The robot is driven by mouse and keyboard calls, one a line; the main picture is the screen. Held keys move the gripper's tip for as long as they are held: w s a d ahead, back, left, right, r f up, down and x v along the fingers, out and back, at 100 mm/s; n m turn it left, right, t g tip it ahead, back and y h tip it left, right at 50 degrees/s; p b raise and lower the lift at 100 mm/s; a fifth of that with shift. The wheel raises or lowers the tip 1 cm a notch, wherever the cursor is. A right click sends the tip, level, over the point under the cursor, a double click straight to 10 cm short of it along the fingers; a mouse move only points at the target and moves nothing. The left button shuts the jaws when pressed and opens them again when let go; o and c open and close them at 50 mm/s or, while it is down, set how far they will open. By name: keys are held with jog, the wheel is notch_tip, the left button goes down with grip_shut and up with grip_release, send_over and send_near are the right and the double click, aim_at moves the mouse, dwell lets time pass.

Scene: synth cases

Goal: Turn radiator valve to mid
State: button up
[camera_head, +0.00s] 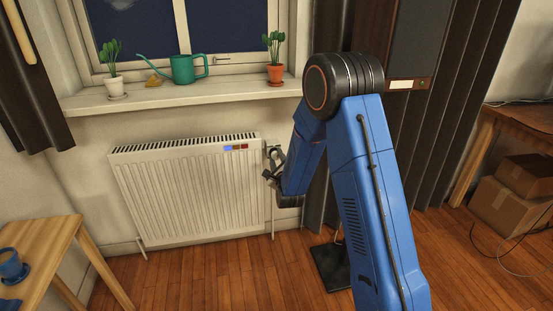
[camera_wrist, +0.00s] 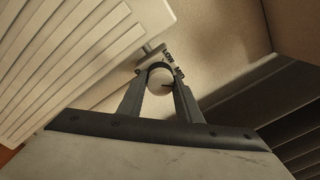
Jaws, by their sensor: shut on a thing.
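A white radiator (camera_head: 190,190) stands under the window, with blue and red marks near its top right corner. My gripper (camera_head: 272,172) is at the radiator's right side, at the end of my blue arm. In the wrist view, my gripper (camera_wrist: 160,82) is shut on the round, pale valve knob (camera_wrist: 160,80), with one finger on each side.
A window sill (camera_head: 200,93) above the radiator holds two potted plants and a green watering can (camera_head: 182,68). A dark curtain (camera_head: 425,150) hangs to the right. A wooden table (camera_head: 45,245) with a blue mug stands at lower left. Cardboard boxes (camera_head: 505,205) sit at right.

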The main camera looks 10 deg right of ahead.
jog(key=shift+f+m, duration=0.1)
jog(key=shift+m, duration=0.2)
jog(key=o, duration=1)
jog(key=shift+o, duration=0.2)
jog(key=shift+s, duration=0.1)
